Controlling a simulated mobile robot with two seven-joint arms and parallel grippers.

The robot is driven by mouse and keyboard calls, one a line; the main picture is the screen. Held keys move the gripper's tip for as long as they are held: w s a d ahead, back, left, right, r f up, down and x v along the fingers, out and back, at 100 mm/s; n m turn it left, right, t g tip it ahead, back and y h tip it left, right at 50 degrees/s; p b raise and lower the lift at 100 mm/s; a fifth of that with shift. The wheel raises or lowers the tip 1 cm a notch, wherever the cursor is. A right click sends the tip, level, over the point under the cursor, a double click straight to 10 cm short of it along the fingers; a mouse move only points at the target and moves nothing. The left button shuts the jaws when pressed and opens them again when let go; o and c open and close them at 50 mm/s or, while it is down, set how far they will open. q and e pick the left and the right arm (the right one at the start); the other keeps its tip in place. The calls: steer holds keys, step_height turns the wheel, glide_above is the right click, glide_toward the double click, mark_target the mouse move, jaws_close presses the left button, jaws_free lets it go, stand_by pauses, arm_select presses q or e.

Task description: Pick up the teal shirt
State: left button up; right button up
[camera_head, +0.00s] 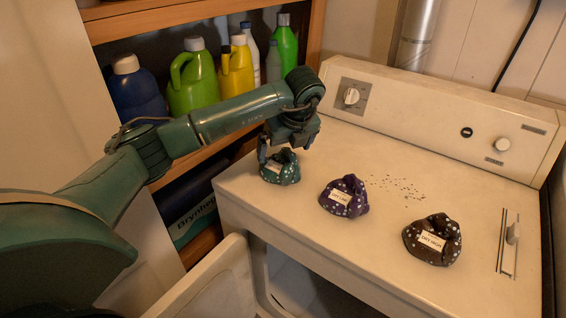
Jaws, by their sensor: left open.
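The teal shirt (281,170) is a small crumpled bundle with pale spots and a white label. It lies near the left end of the white machine's top (400,165). My left gripper (279,150) points down directly over it, its fingers open and close to the cloth. I cannot tell whether the fingers touch it. The upper back of the shirt is partly hidden by the gripper. My right gripper is not in the picture.
A purple shirt (344,197) and a dark brown shirt (432,240) lie to the right on the same top. Dark specks (398,186) are scattered between them. A control panel (440,118) rises behind. Bottles (192,78) stand on a wooden shelf (160,18) behind my left arm.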

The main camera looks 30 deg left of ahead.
mark_target(282, 163)
arm_select(q)
steer(key=shift+p+x, duration=0.8)
steer(key=shift+x, duration=2.7)
steer(key=shift+d, duration=0.2)
steer(key=shift+c, duration=0.4)
steer(key=c, duration=0.6)
